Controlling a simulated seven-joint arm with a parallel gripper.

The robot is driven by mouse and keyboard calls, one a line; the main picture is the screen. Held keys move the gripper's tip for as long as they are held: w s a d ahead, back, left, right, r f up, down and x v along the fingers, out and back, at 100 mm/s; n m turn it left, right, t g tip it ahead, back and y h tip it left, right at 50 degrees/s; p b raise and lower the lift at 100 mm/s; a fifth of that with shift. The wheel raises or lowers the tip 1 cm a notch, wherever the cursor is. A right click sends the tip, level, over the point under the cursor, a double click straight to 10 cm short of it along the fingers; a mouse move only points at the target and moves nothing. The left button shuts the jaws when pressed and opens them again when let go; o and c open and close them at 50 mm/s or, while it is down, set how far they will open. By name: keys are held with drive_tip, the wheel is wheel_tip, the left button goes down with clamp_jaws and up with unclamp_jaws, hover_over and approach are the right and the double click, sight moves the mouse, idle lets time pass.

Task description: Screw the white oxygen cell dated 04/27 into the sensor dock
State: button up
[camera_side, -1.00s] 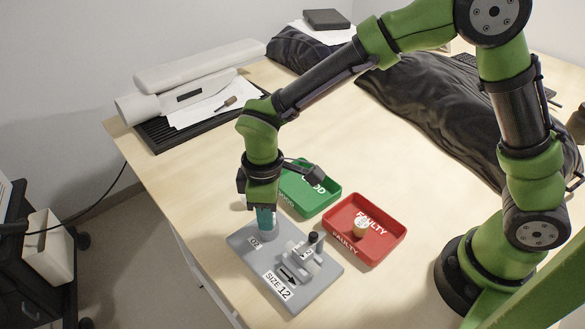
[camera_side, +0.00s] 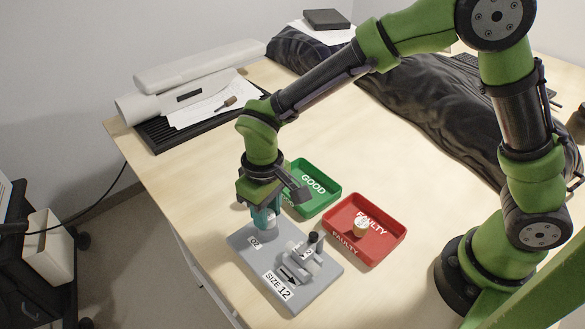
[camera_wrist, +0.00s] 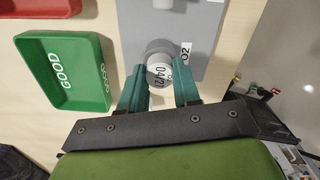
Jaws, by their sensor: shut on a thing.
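The white oxygen cell (camera_wrist: 159,74) sits between my teal fingers in the wrist view, its label reading 04/2 with the last digit hidden by a finger. My gripper (camera_wrist: 160,92) is shut on it. The cell is at the round grey sensor dock (camera_wrist: 158,46), beside the O2 label on the grey plate (camera_side: 243,236). In the side view my gripper (camera_side: 265,222) points down over the dock at the plate's far left part. The fingers hide most of the cell there, and I cannot tell how deep it sits in the thread.
A green GOOD tray (camera_side: 331,201) stands just behind my gripper. A red FAULTY tray (camera_side: 392,250) holds a small cell (camera_side: 361,226). A grey valve fixture (camera_side: 302,262) with a black knob stands on the plate near my gripper. The table's left edge is close.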

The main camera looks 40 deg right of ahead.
drive_tip(key=m, duration=0.5)
drive_tip(key=shift+m, duration=0.3)
drive_tip(key=shift+m, duration=0.6)
drive_tip(key=m, duration=0.4)
drive_tip(key=shift+m, duration=1)
drive_tip(key=m, duration=0.2)
drive_tip(key=shift+m, duration=0.3)
drive_tip(key=o, duration=1.1)
drive_tip(key=shift+o, duration=0.2)
